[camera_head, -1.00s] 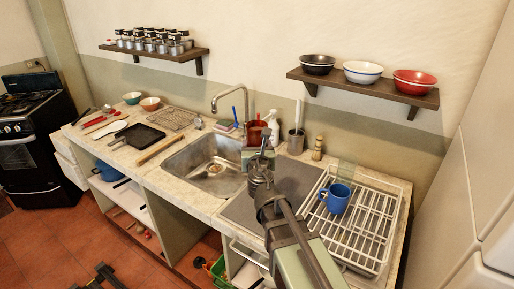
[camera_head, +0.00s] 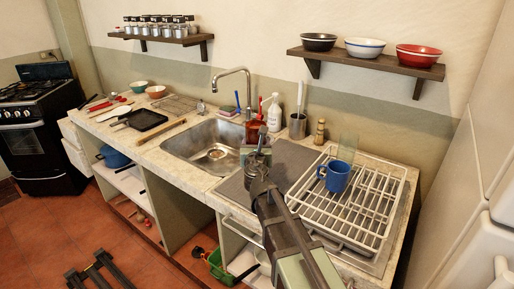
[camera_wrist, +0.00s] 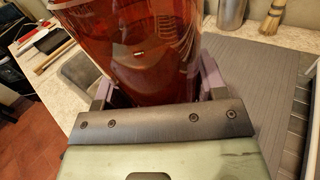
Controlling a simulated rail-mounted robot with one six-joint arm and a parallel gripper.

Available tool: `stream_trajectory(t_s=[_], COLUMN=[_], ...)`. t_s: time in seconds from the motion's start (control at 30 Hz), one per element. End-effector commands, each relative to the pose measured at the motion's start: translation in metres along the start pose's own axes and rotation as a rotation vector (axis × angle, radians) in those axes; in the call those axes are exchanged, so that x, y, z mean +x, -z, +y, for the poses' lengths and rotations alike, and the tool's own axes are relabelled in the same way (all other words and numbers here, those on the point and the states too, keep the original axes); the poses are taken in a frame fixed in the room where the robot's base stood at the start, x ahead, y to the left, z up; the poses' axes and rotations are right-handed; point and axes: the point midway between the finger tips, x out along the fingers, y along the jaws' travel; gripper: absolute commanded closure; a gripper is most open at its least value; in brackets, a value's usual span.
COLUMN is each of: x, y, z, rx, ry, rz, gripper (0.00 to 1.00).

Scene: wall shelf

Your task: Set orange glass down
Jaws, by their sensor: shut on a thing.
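The orange glass (camera_wrist: 145,45) is a large, see-through, red-orange vessel that fills the upper middle of the wrist view. My gripper (camera_wrist: 157,88) is shut on it, with one finger at each side. In the head view my gripper (camera_head: 260,152) is over the counter between the sink and the dish rack. A red shape (camera_head: 254,130) shows just beyond it. I cannot tell there how much of that is the glass and how much a bottle behind. The glass's base is hidden behind my gripper, so I cannot tell whether it touches the counter.
A ribbed grey drainboard (camera_head: 284,157) lies right of the sink (camera_head: 205,150) and has bare room. A white dish rack (camera_head: 350,212) holds a blue mug (camera_head: 337,177). A metal utensil holder (camera_head: 297,126) and a white bottle (camera_head: 275,112) stand along the wall.

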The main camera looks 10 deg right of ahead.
Motion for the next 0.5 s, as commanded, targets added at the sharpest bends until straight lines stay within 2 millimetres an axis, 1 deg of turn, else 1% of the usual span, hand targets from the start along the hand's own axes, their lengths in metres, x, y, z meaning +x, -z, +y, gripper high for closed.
stream_trajectory(t_s=[0.03,0.1,0.2,0.37,0.47,0.5], x=[0.0,0.0,0.0,0.0,0.0,0.0], y=[0.028,0.042,0.049,0.047,0.061,0.07], z=[-0.001,-0.001,-0.001,-0.001,-0.002,-0.002], rx=[0.0,0.0,0.0,0.0,0.0,0.0], ry=[0.0,0.0,0.0,0.0,0.0,0.0], rz=[0.0,0.0,0.0,0.0,0.0,0.0], gripper=[0.81,0.81,0.81,0.81,0.81,0.81])
